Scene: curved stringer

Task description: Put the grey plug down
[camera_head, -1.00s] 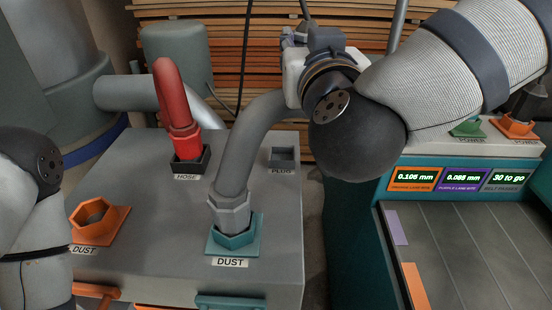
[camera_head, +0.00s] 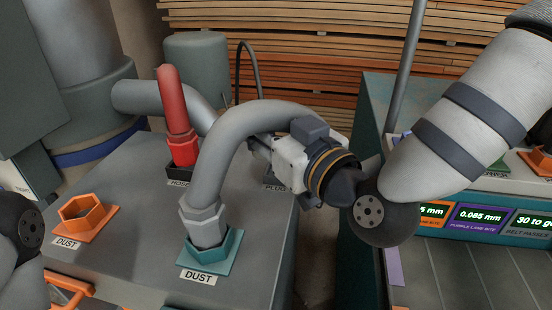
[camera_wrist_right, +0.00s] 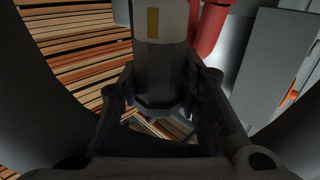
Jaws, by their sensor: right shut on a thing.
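The grey plug (camera_wrist_right: 160,70) is between the two fingers of my right gripper (camera_wrist_right: 155,110), which is shut on it. The plug has a yellow mark and a faceted collar. In the head view my right gripper (camera_head: 262,148) is beside the grey hose, partly behind it, above the part of the cabinet labelled PLUG (camera_head: 276,187). The plug itself is hidden there, and so is the PLUG socket. A dark cable (camera_head: 246,52) arches down behind the grey hose. I cannot tell whether the plug touches the cabinet. My left gripper is out of view.
The grey hose (camera_head: 212,155) stands in the teal DUST socket (camera_head: 213,250). The red hose (camera_head: 173,100) stands in the HOSE socket to its left. An orange DUST socket (camera_head: 88,218) is empty. A machine with lit displays (camera_head: 480,217) stands at right.

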